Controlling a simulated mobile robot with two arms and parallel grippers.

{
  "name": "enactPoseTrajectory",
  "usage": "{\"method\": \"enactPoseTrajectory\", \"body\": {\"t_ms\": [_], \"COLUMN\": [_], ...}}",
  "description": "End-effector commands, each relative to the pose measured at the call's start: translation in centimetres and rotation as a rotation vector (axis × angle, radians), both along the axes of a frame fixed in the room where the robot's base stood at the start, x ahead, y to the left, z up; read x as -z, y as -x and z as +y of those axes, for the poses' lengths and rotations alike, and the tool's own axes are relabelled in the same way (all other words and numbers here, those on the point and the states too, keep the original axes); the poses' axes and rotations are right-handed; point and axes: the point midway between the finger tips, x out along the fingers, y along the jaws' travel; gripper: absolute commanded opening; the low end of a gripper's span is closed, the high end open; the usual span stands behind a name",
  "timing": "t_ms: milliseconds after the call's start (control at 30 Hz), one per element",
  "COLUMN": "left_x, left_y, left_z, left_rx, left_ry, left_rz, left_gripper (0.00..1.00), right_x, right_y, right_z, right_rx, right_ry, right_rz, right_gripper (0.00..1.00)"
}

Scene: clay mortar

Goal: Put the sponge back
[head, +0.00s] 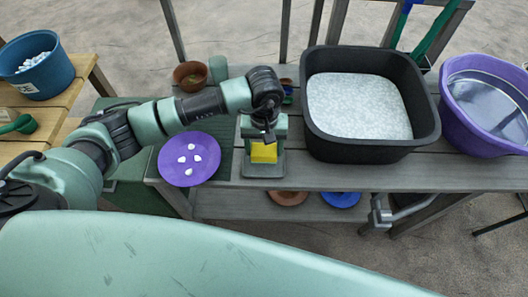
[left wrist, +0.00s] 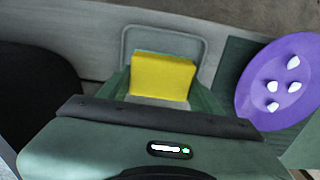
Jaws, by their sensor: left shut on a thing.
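The yellow sponge (head: 263,153) is between the fingers of my left gripper (head: 264,141), which is shut on it. In the left wrist view, the sponge (left wrist: 163,76) sits between the green fingers (left wrist: 162,92). A shallow grey tray (head: 262,171) lies on the grey bench under the gripper, and its rim also shows behind the sponge in the left wrist view (left wrist: 165,30). The sponge is over the tray; I cannot tell whether it touches it. My right gripper is not in view.
A purple plate (head: 173,172) with several white pieces is left of the tray. A black basin (head: 422,125) stands to the right, with a purple tub (head: 455,110) beyond it. A brown pot (head: 188,77) stands behind. A blue bucket (head: 45,80) is at far left.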

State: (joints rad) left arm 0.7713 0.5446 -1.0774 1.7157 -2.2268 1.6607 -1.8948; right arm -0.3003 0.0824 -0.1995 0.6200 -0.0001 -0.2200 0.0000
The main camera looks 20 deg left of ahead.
Motion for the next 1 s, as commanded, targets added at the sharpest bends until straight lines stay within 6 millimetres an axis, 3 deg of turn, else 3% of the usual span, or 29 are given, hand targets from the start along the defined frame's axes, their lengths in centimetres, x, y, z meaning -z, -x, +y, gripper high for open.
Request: {"method": "enactPoseTrajectory", "body": {"t_ms": [233,600,633,667,1000], "left_x": [3.4,4.0,3.9,3.8,3.7], "left_y": [0.1,0.0,0.0,0.0,0.1], "left_z": [0.0,0.0,0.0,0.0,0.0], "left_rx": [-0.002,0.0,0.0,0.0,-0.001], "left_ry": [0.0,-0.001,-0.002,-0.001,-0.001], "left_rz": [0.003,0.0,0.002,0.001,0.001], "left_gripper": [0.32,0.32,0.67,0.74,0.74], "right_x": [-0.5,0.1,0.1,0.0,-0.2], "right_y": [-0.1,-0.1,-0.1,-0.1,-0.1], "right_z": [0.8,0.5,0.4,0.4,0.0], "right_rx": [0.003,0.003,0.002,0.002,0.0], "right_ry": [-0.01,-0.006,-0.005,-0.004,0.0], "right_rz": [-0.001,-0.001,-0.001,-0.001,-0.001], "right_gripper": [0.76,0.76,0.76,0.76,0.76]}}
